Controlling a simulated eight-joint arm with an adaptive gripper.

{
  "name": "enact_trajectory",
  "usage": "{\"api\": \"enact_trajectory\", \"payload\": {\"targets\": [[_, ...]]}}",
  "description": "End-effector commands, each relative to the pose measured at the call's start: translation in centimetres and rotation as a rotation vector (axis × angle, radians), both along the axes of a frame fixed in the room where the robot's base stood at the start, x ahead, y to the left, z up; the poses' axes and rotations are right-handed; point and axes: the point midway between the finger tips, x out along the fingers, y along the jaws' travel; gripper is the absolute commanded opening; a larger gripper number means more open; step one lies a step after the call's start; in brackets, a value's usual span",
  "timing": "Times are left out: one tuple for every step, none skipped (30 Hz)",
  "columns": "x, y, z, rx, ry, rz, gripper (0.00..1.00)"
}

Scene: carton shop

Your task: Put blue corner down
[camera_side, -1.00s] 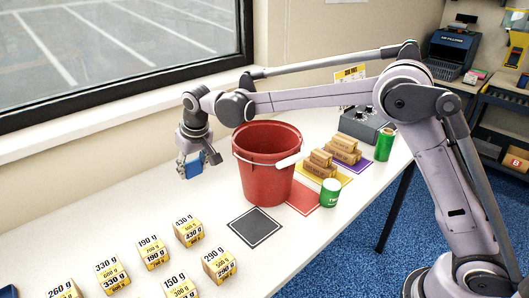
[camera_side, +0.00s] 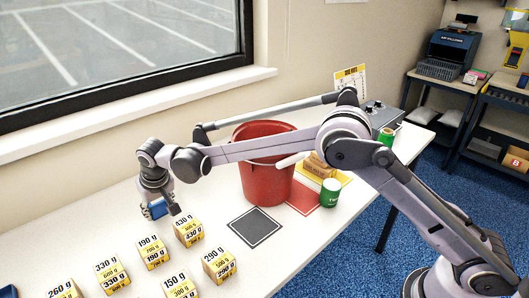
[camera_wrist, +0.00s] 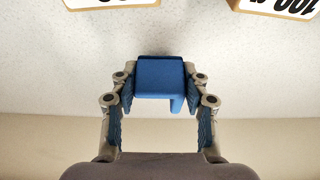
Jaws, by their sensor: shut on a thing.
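A blue corner (camera_wrist: 160,78) is held between the fingers of my gripper (camera_wrist: 160,105) in the wrist view. It is a small blue piece with a flat face and a part that juts toward the gripper at its right side. In the side view the blue corner (camera_side: 157,208) is at the end of my gripper (camera_side: 158,203), at the left of the red bucket and behind the weight boxes. My gripper is shut on it. I cannot tell whether the piece touches the white table (camera_side: 215,190) or hangs just above it.
Several yellow-and-white weight boxes (camera_side: 188,231) stand at the front left. A red bucket (camera_side: 266,175), a dark square mat (camera_side: 255,228), a green-and-white can (camera_side: 331,192) and brown cartons (camera_side: 318,166) are to the right. The table left of my gripper is clear.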

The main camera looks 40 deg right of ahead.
Motion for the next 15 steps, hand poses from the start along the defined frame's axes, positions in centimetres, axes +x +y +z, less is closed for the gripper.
{"api": "enact_trajectory", "payload": {"targets": [[0.0,0.0,-0.8,0.000,0.000,0.000,0.33],[0.0,0.0,-1.2,0.000,0.000,0.000,0.33],[0.0,0.0,-1.6,0.000,0.000,0.000,0.33],[0.0,0.0,-1.8,0.000,-0.001,0.000,0.33],[0.0,0.0,-1.9,0.000,-0.001,0.000,0.33],[0.0,0.0,-1.9,0.000,-0.001,0.000,0.33],[0.0,0.0,-1.9,0.000,-0.001,0.000,0.33],[0.0,0.0,-1.9,0.000,0.000,0.000,0.33],[0.0,0.0,-1.9,0.000,0.000,0.000,0.33],[0.0,0.0,-1.9,0.000,0.000,0.000,0.33],[0.0,0.0,-1.9,0.000,0.000,0.000,0.33],[0.0,0.0,-1.9,0.000,0.000,0.000,0.33],[0.0,0.0,-2.0,0.000,0.000,0.000,0.33],[0.0,0.0,-2.0,0.000,0.000,0.000,0.33],[0.0,0.0,-2.2,0.000,0.000,0.000,0.33]]}}
